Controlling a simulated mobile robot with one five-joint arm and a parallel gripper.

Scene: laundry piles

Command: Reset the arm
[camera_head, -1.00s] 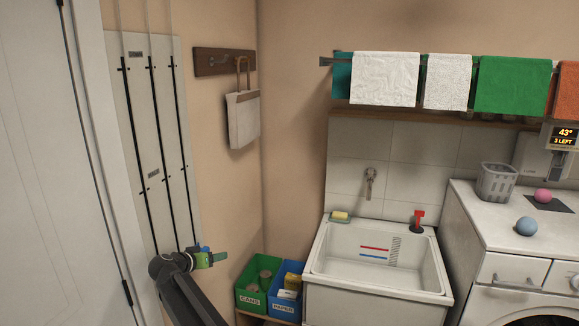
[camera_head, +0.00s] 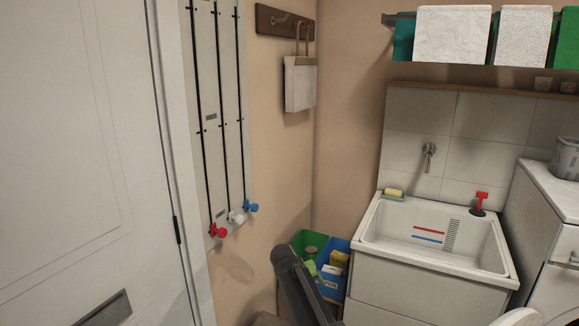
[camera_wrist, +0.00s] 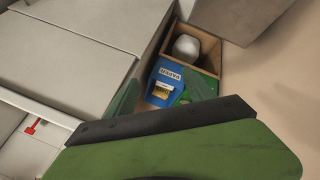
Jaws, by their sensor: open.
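My arm (camera_head: 300,288) rises from the bottom of the head view, in front of the green and blue bins. The gripper end is hard to make out there. In the wrist view my gripper (camera_wrist: 163,95) shows as a large green body with a dark bar at the bottom and two green fingertips spread apart. It is open, with nothing seen held between the tips. Beyond them is the blue bin (camera_wrist: 168,72) labelled PAPER, with a yellow item in it.
The green bin (camera_head: 303,240) and blue bin (camera_head: 331,286) stand left of the white sink (camera_head: 430,265). A white door (camera_head: 85,150) is at left. A bag (camera_head: 300,85) hangs on the wall.

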